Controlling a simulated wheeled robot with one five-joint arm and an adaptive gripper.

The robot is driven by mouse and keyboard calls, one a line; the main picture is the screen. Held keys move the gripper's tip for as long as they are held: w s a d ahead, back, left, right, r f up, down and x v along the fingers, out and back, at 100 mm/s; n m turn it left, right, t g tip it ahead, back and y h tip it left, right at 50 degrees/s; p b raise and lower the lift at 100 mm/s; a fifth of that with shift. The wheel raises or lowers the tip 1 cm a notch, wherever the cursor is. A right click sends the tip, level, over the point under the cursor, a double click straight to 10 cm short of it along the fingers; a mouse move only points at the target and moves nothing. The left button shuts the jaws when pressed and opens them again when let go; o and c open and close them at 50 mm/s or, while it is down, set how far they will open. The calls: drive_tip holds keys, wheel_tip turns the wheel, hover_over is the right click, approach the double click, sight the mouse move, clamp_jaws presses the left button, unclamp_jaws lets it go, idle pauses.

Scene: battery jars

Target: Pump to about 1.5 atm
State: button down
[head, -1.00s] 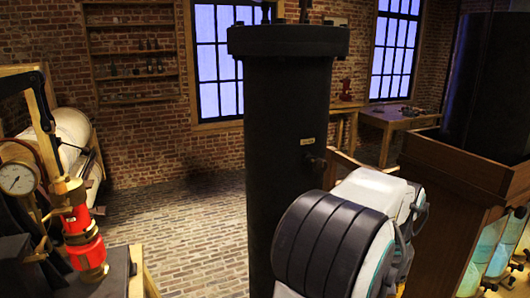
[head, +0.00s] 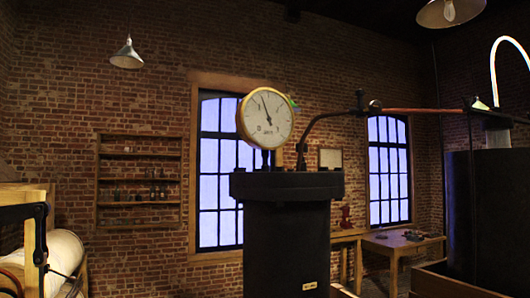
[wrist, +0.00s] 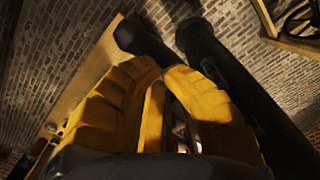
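A round brass-rimmed pressure gauge (head: 265,118) stands on top of a tall black cylinder (head: 287,230) in the head view. Its needle points up and slightly left; the dial numbers are too small to read. A pipe (head: 335,114) bends up from the cylinder's lid and runs right. In the wrist view my gripper (wrist: 162,68) shows two yellow fingers whose tips are close together, with nothing seen between them. Dark rounded shapes (wrist: 205,45) lie beyond the tips. The red and brass pump is out of the head view now.
A white roll in a wooden frame (head: 52,258) stands at lower left. A dark vessel (head: 487,215) stands at right. Wall shelves (head: 140,183), two windows and a side table (head: 400,241) are behind. Hanging lamps are overhead.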

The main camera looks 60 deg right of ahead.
wheel_tip(320, 180, down, 15)
drive_tip(key=b, duration=1.1)
wheel_tip(320, 180, up, 15)
drive_tip(key=p, duration=1.3)
drive_tip(key=shift+r, duration=0.8)
drive_tip(key=shift+r, duration=2.05)
